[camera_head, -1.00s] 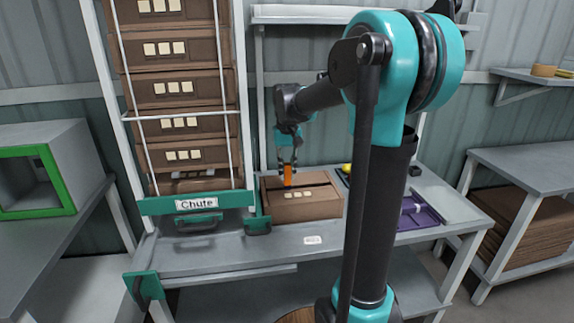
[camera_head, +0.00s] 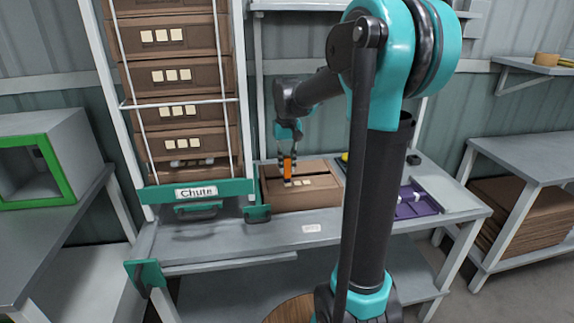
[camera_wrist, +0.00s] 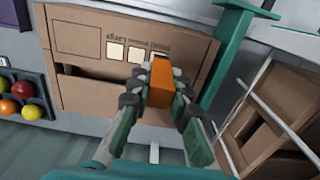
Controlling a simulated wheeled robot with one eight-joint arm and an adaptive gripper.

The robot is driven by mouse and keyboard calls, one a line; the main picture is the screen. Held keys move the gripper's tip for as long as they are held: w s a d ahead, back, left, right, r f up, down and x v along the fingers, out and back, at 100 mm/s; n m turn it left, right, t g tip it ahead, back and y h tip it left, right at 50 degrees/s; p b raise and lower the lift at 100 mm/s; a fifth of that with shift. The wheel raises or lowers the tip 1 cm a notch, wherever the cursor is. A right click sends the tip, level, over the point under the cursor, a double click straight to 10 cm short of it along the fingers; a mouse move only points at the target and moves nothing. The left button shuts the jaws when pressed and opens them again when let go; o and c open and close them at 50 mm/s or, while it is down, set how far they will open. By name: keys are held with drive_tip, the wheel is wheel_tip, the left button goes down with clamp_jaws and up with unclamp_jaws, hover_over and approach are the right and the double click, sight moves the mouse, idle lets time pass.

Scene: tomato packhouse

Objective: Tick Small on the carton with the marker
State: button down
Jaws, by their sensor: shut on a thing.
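The brown carton (camera_head: 325,196) sits on the bench, with a row of three pale tick boxes printed on it. In the wrist view the carton (camera_wrist: 75,90) shows the boxes (camera_wrist: 116,51) with upside-down print; "Large" is readable at the left end. My gripper (camera_head: 287,158) is shut on the orange marker (camera_head: 288,171), which points down at the box row's left end in the head view. In the wrist view the marker (camera_wrist: 161,82) partly covers the rightmost box, and the gripper fingers (camera_wrist: 160,95) flank it. I cannot tell whether the tip touches the carton.
The chute (camera_head: 196,192) with stacked cartons stands left of the carton. A purple tray (camera_head: 413,203) lies to the right. A dark tray of red, yellow and orange tomatoes (camera_wrist: 22,90) shows in the wrist view. The bench front (camera_head: 270,232) is mostly clear.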

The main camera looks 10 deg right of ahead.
sight(288, 157)
drive_tip(key=shift+f, duration=0.6)
idle(0.9)
drive_tip(key=shift+w+d, duration=0.4)
idle(0.4)
drive_tip(key=shift+s+a, duration=0.45)
drive_tip(key=shift+a, duration=0.05)
drive_tip(key=shift+w+d, duration=0.25)
idle(0.6)
drive_tip(key=shift+r, duration=3)
